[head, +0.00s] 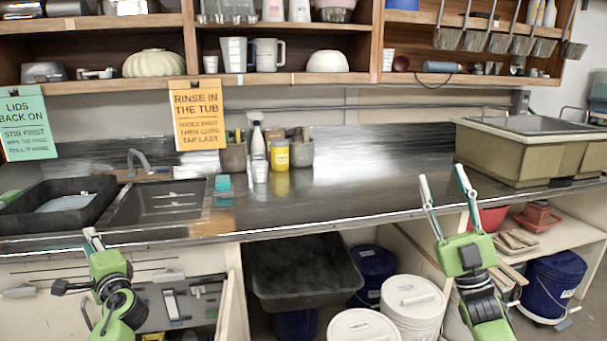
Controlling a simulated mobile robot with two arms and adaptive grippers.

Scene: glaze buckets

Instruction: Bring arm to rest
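My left gripper (92,240) is at the lower left, in front of the counter's front edge. Its fingers are seen at a steep angle and their gap is hard to judge. My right gripper (444,188) is at the right, raised in front of the counter edge. Its two fingers point up and stand apart, with nothing between them. Neither gripper touches any object that I can see.
The dark counter (370,190) carries a sink (160,205), a black tray (95,213), a yellow jar (280,156) and a large beige tub (520,150). Below are a black tub (300,270), white buckets (412,300) and blue buckets (553,285). The counter's middle is clear.

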